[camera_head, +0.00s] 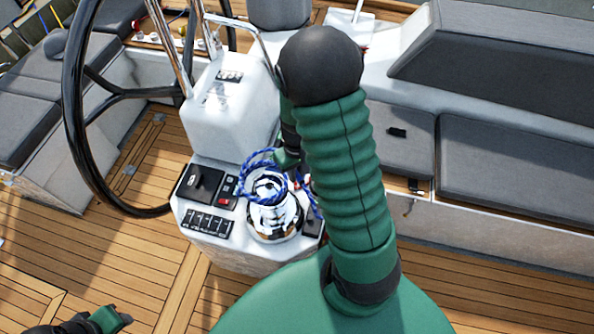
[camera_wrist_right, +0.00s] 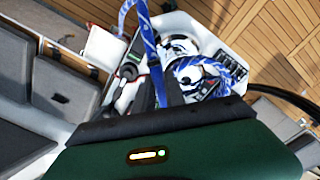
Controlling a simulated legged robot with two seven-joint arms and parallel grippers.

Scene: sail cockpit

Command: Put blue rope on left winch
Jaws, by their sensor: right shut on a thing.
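The chrome winch (camera_head: 275,222) stands upright on the white console, and it also shows in the wrist view (camera_wrist_right: 178,46). Blue rope (camera_head: 262,156) with white flecks loops loosely around the winch's upper part. In the wrist view the rope (camera_wrist_right: 150,45) also runs as a taut strand up past the top edge. My right gripper (camera_head: 288,158) is beside and just above the winch top, shut on the rope. Its fingertips are largely hidden behind my green forearm. My left gripper (camera_head: 98,321) is low at the left, away from the winch; its jaw opening is unclear.
A black steering wheel (camera_head: 75,110) and white pedestal (camera_head: 228,105) stand behind and left of the winch. Switch panels (camera_head: 206,223) sit beside the winch base. Grey cushioned benches (camera_head: 510,165) line the right. The teak floor (camera_head: 130,250) at left is clear.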

